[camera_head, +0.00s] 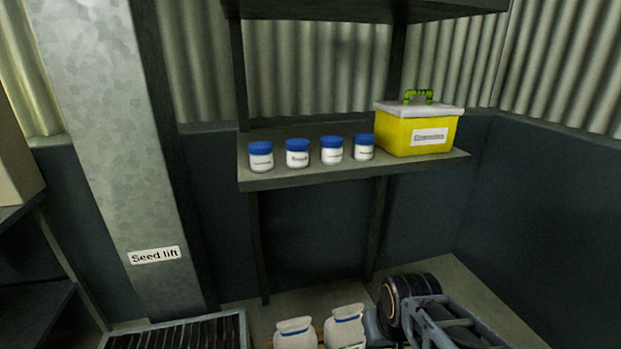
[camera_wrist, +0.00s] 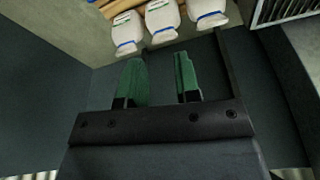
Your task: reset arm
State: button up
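My gripper (camera_wrist: 163,84) shows in the wrist view, with two green fingers standing apart and nothing between them. Part of my arm (camera_head: 432,312) shows at the lower right of the head view, folded low in front of the shelf. My gripper itself cannot be made out in the head view.
A shelf (camera_head: 300,178) holds several white jars with blue lids (camera_head: 297,155) and a yellow box (camera_head: 415,133) with a green handle. White sacks (camera_head: 296,334) stand below, also seen in the wrist view (camera_wrist: 162,20). A metal "Seed lift" column (camera_head: 110,130) and grate (camera_head: 185,336) are left.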

jog(key=w+r+p+v, duration=0.1)
jog(key=w+p+v, duration=0.2)
jog(key=p+v, duration=1)
jog(key=w+p+v, duration=0.4)
jog(key=p+v, duration=0.9)
jog(key=v, duration=0.3)
jog(key=shift+s+a+r+t, duration=0.2)
jog(key=shift+r+t, duration=0.2)
jog(key=shift+r, duration=0.15)
jog(key=shift+a, duration=0.1)
